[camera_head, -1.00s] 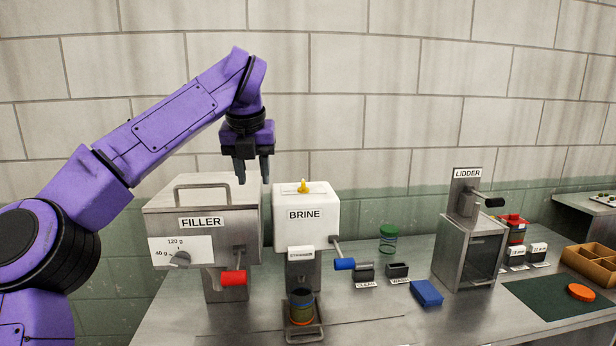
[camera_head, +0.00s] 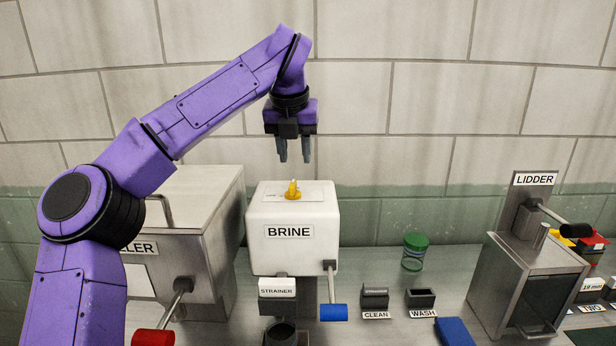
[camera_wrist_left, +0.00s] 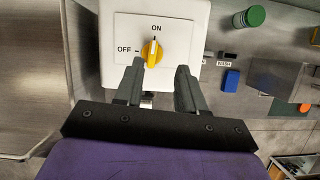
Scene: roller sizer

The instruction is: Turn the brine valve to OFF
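The brine valve is a yellow knob (camera_head: 292,189) on top of the white BRINE box (camera_head: 270,255). In the left wrist view, the knob (camera_wrist_left: 152,53) sits on a white plate with ON above it and OFF to its left. Its long axis runs roughly up and down, towards ON. My left gripper (camera_head: 295,157) points down above the box, apart from the knob. It is open and empty; its two fingers also show in the left wrist view (camera_wrist_left: 160,68), just below the knob in the picture. My right gripper is not in view.
The filler (camera_head: 205,205) with a red-handled lever (camera_head: 153,337) stands left of the box. A blue-handled lever (camera_head: 333,312) and the strainer (camera_head: 277,292) are in front. A green-lidded jar (camera_head: 414,252) and the lidder (camera_head: 520,285) stand to the right.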

